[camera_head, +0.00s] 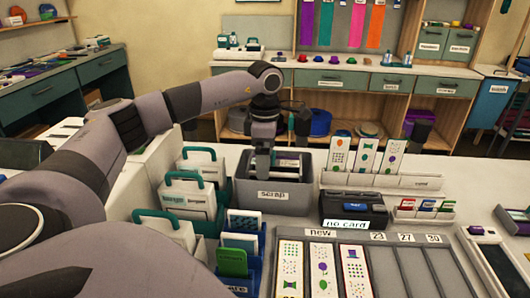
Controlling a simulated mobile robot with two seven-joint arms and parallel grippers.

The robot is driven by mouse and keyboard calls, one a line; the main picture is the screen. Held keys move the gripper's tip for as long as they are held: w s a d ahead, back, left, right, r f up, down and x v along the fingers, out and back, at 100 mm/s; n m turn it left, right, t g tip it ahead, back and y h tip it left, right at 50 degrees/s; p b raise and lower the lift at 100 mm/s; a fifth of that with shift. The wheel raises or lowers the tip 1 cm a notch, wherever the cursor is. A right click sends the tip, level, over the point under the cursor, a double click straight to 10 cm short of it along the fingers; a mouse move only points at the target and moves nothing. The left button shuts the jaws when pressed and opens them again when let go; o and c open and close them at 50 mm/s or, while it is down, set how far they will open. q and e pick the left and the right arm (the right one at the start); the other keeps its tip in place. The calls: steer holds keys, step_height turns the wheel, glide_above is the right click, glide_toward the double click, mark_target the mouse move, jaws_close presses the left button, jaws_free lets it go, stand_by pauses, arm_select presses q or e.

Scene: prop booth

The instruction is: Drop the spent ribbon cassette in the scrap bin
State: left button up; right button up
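The scrap bin (272,197) is a grey open box labelled "scrap" on the counter, in the middle of the head view. My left gripper (263,168) points straight down over it, with its fingertips at or just inside the bin's opening. A flat dark item with a pale top (288,163) shows at the opening beside the fingers. It may be the spent ribbon cassette, but it is too small and partly covered to be sure. I cannot tell whether the fingers touch it or how far apart they are. My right gripper is not in view.
Left of the bin stand white boxes with green handles (187,200) and a blue card holder (240,268). Right of it are a dark card printer (352,208) marked "no card" and a rack of patterned cards (366,155). A card tray (320,234) labelled "new" lies in front.

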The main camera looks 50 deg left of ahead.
arm_select(q)
steer(key=shift+f, duration=0.75)
steer(key=o, duration=0.8)
steer(key=shift+r+b, duration=0.3)
steer(key=shift+r, duration=3.3)
